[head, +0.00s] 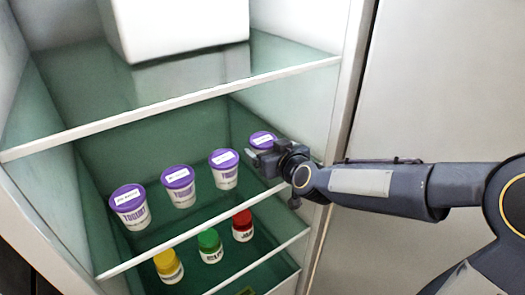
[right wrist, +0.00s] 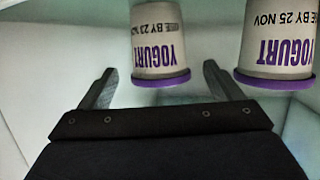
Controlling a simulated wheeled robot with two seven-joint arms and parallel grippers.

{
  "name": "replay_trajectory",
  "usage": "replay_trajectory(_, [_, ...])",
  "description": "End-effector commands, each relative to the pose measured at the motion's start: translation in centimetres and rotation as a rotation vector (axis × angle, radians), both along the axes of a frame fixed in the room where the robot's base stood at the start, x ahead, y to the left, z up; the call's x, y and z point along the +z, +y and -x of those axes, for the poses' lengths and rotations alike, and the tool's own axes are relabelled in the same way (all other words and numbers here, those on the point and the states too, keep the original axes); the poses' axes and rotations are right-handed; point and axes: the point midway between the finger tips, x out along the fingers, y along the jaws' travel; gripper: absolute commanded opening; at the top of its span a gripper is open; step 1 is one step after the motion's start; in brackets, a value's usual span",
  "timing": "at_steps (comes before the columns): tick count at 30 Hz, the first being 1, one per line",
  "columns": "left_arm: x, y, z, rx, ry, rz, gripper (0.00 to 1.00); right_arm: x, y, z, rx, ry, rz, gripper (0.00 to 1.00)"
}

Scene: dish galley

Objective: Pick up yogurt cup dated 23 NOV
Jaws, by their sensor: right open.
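Several white yogurt cups with purple lids stand in a row on a fridge shelf. The yogurt cup dated 23 NOV (right wrist: 160,45) shows upside down in the right wrist view, in line with the gap between my fingers. It appears to be the rightmost cup (head: 262,138) in the head view, partly hidden by my gripper. My right gripper (head: 254,156) is open and empty, close in front of that cup; it also shows in the right wrist view (right wrist: 158,78). I cannot tell whether the fingers touch the cup. My left gripper is not in view.
A cup dated 25 NOV (right wrist: 278,45) stands beside it, likely the third cup (head: 224,172) in the head view. Below are jars with yellow (head: 168,264), green (head: 210,244) and red (head: 242,224) lids. A white box (head: 180,28) sits on the upper shelf (head: 180,107).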

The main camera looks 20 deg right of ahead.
Motion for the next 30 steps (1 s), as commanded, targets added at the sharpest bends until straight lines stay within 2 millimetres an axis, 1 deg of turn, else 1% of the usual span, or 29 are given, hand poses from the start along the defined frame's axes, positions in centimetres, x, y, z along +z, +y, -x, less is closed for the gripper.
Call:
replay_trajectory(1, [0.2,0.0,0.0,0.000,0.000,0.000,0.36,-0.4,0.1,-0.9,-0.002,0.004,-0.001,0.86])
replay_trajectory(3, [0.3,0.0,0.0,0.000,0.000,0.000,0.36,-0.6,0.3,-1.8,-0.001,0.002,-0.002,0.86])
replay_trajectory(6, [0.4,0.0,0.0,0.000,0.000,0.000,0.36,-0.9,0.4,-2.6,0.000,0.002,-0.002,0.86])
replay_trajectory(14, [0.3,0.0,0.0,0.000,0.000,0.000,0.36,-0.9,0.4,-2.8,-0.001,0.000,-0.002,0.86])
replay_trajectory(26, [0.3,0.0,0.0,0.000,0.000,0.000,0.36,-0.9,0.4,-2.8,0.000,0.001,-0.002,0.34])
replay_trajectory(30, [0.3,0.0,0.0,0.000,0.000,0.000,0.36,-0.8,0.4,-2.8,-0.001,-0.001,-0.002,0.33])
